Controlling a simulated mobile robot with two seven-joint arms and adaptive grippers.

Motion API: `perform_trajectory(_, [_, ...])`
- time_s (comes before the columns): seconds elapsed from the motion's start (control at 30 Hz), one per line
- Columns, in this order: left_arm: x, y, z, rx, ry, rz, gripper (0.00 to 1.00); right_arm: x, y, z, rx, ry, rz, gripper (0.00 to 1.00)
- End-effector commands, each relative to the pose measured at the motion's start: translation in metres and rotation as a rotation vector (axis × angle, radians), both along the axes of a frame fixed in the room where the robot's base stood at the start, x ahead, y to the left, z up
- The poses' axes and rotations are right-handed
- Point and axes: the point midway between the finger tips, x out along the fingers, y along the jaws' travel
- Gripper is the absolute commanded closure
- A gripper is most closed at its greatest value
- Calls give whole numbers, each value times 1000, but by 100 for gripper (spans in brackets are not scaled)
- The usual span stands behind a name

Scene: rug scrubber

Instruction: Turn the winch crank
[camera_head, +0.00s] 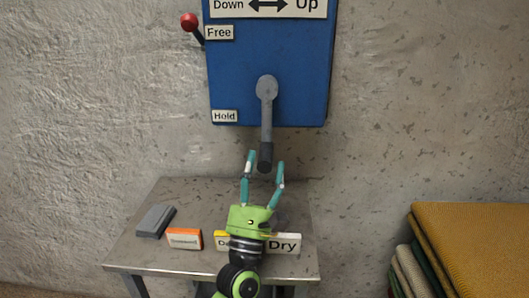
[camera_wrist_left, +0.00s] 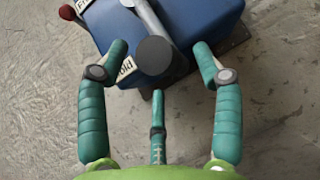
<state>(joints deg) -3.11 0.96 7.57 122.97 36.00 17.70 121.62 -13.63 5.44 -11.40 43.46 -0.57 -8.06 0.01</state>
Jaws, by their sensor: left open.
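The winch crank (camera_head: 266,110) is a grey arm hanging straight down from a round hub on the blue winch panel (camera_head: 233,75). Its dark handle grip (camera_head: 265,156) is at the lower end and points toward me. My left gripper (camera_head: 265,163) is open, with teal fingers pointing up at the handle, one on each side in the picture. In the left wrist view the handle's round end (camera_wrist_left: 154,55) lies between the two spread fingertips (camera_wrist_left: 158,64), with a third finger below. I cannot tell whether any finger touches it. My right gripper is not in view.
A red-knobbed lever (camera_head: 190,22) sits by the "Free" label (camera_head: 219,33), with "Hold" (camera_head: 225,116) lower down. A metal table (camera_head: 140,262) below carries a grey block (camera_head: 155,220), an orange-white block (camera_head: 184,239) and a "Dry" sign (camera_head: 285,243). Folded rugs (camera_head: 470,235) lie at right.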

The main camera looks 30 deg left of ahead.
Motion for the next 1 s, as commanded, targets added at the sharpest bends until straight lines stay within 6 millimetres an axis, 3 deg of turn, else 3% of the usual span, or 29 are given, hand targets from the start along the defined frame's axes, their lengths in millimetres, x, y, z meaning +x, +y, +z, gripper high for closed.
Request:
perform_trajectory(0.2, [15,6,16,1,0,1,33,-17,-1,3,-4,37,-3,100])
perform_trajectory(0.5, [16,6,17,1,1,1,33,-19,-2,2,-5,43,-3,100])
perform_trajectory(0.67, [16,6,17,2,1,1,97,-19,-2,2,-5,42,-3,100])
perform_trajectory(1.0, [17,9,16,-18,-12,-2,100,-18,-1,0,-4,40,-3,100])
